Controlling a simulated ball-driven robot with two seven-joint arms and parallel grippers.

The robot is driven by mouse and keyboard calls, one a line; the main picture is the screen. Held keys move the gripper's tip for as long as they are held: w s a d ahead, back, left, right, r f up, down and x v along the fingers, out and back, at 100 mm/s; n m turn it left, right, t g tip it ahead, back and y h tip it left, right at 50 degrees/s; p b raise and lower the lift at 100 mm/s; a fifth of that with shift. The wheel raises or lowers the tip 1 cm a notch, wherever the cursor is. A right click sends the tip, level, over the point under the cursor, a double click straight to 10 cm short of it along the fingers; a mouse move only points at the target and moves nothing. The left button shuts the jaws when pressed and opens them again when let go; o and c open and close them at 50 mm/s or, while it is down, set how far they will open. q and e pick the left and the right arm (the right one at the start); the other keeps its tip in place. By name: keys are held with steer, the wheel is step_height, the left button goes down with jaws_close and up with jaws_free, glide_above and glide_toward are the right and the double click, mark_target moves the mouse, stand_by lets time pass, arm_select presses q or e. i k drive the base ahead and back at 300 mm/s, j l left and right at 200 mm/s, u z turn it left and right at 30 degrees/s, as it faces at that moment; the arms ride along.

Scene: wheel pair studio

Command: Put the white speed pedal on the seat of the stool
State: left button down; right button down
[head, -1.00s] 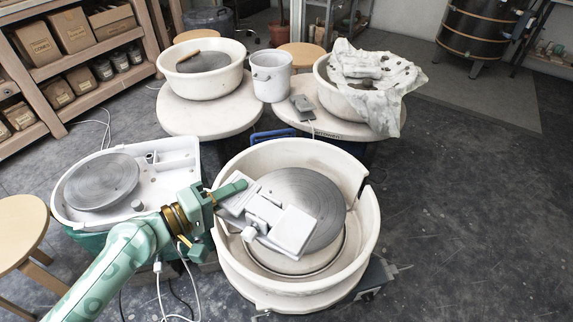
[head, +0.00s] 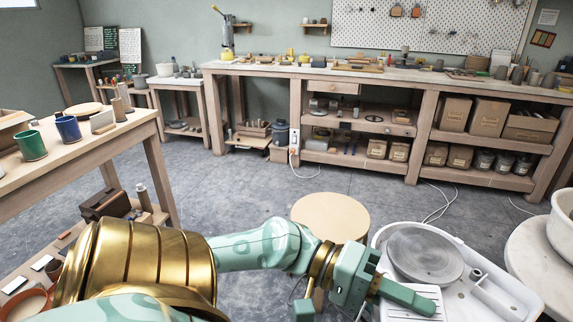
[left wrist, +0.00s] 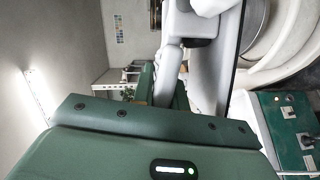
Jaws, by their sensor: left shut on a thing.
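The white speed pedal (head: 400,313) shows as a ribbed white plate at the bottom of the head view, partly cut off by the frame edge. My left gripper (head: 422,302) is shut on it, with one green finger lying across the plate. The stool's round pale wooden seat (head: 330,219) is up and to the left of the gripper and looks bare; part of its near side is hidden behind my left arm. In the left wrist view, a pale part (left wrist: 205,8) at the top appears to be the pedal. My right gripper is out of view.
A white wheel tray with a grey wheel head (head: 425,256) stands right of the stool, close to the gripper. A wooden table with cups (head: 68,130) is at left. A long workbench (head: 385,78) runs along the back. Open floor lies beyond the stool.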

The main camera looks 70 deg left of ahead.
mark_target(331, 213)
steer(key=i+j+u, duration=0.2)
steer(key=j+u, duration=0.15)
steer(key=i+j+u, duration=0.5)
steer(key=u, duration=0.2)
steer(key=i+j, duration=0.5)
steer(key=i, duration=0.2)
